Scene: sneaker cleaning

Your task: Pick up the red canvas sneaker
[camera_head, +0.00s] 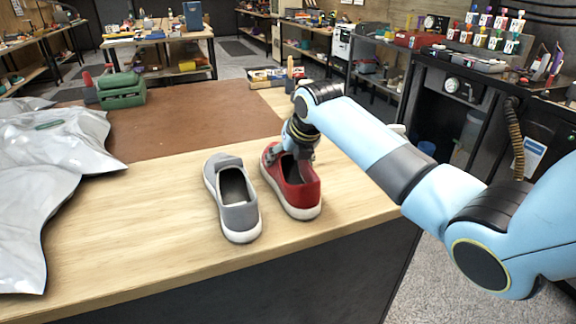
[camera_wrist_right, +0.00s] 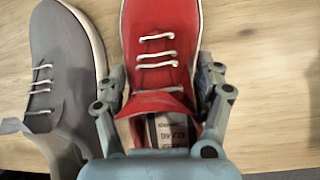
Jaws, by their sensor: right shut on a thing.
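The red canvas sneaker (camera_head: 299,191) stands on the wooden workbench in the head view, to the right of a grey sneaker (camera_head: 237,205). My right gripper (camera_head: 294,154) reaches down onto it from above and behind. In the right wrist view the red sneaker (camera_wrist_right: 160,45) has white laces and a white sole, and the gripper fingers (camera_wrist_right: 163,95) are shut on its two sides near the opening. The grey sneaker (camera_wrist_right: 65,60) lies close on the left there, near the left finger. My left gripper is not in view.
Crumpled silver-grey bags (camera_head: 60,160) cover the bench's left end. Bare wood (camera_head: 130,235) is free left of the shoes. The bench edge is close in front.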

